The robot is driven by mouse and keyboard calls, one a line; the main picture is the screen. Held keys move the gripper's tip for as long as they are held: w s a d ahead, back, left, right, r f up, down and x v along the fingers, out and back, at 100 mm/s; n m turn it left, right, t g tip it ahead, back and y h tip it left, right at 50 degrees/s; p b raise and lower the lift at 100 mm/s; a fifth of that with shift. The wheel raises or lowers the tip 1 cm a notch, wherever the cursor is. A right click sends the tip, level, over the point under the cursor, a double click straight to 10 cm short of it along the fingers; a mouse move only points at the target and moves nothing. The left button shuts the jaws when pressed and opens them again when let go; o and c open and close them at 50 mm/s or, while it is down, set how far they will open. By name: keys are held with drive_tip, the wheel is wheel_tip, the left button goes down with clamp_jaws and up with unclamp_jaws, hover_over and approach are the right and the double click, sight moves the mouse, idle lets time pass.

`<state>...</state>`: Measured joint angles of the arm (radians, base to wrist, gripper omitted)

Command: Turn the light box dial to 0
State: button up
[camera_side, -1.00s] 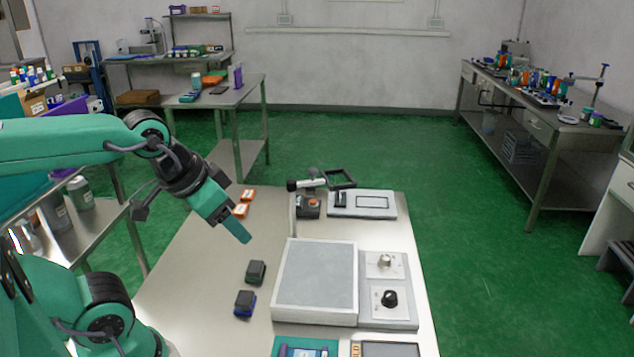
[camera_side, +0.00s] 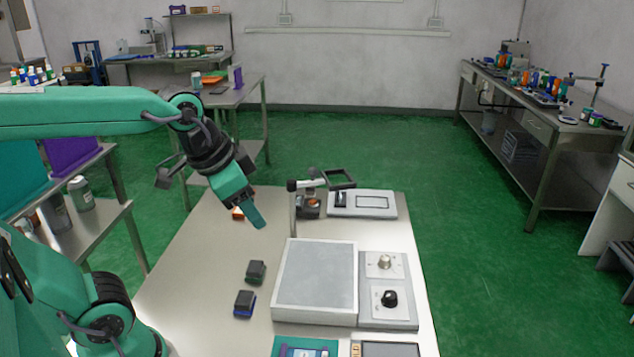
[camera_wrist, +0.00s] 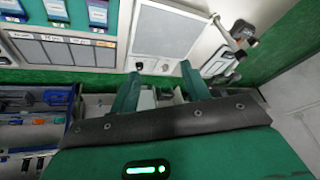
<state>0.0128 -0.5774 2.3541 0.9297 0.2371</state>
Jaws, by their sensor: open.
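The light box (camera_side: 315,277) is a pale grey slab on the table; its panel also shows in the wrist view (camera_wrist: 166,32). At its right side is a control strip with a black dial (camera_side: 390,298) nearer the front and a silver knob (camera_side: 384,262) behind it. Their markings are too small to read. In the wrist view, a small dark dial (camera_wrist: 139,66) and a lighter knob (camera_wrist: 165,67) show just beyond the fingers. My gripper (camera_side: 258,222) is open and empty, in the air left of and behind the light box, touching neither dial.
A thin stand (camera_side: 293,210) with an arm rises behind the light box, near a grey plate (camera_side: 362,204). Two dark blocks, one green-based (camera_side: 256,272) and one blue-based (camera_side: 244,303), lie left of the box. A teal tray (camera_side: 290,347) is at the front.

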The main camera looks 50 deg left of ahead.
drive_tip(key=w+d+r+m+g, duration=0.1)
drive_tip(key=w+m, duration=0.4)
drive_tip(key=w, duration=0.3)
drive_tip(key=m+g, duration=0.4)
drive_tip(key=m, duration=1.3)
hover_over(385, 257)
drive_tip(key=f, duration=1.6)
drive_tip(key=shift+s, duration=0.2)
drive_tip(key=shift+w+f, duration=0.25)
drive_tip(key=shift+f, duration=0.3)
drive_tip(key=shift+f, duration=0.1)
drive_tip(key=shift+f, duration=3.8)
drive_tip(key=shift+c, duration=0.2)
